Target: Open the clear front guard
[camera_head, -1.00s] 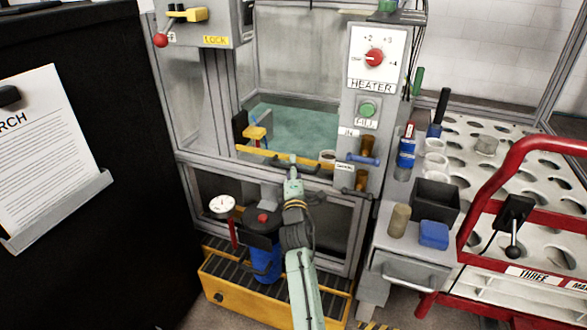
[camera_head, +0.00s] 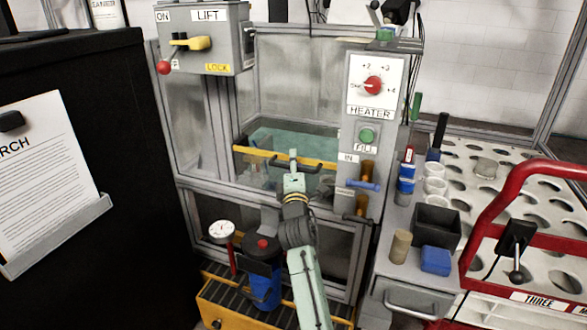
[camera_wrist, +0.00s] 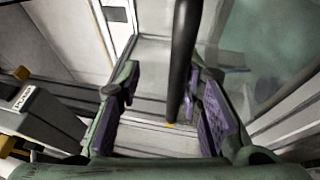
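The clear front guard (camera_head: 285,110) covers the front of the grey-framed machine. A yellow bar (camera_head: 257,154) with a dark handle (camera_head: 314,168) runs across the guard's lower part. My gripper (camera_head: 294,163) is at this handle, reaching up from below. In the wrist view, a dark round bar (camera_wrist: 182,62), apparently the handle, passes between the purple-padded fingers of my gripper (camera_wrist: 166,105). The fingers are spread apart and the bar lies nearer the right one. I cannot tell whether it touches that finger.
A heater and fill panel (camera_head: 376,102) stands right of the guard, with blue and brown knobs low on it. The lift box (camera_head: 204,38) is at upper left. A gauge (camera_head: 222,231) and blue canister (camera_head: 263,288) sit below. A red-railed cart (camera_head: 478,222) stands at right.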

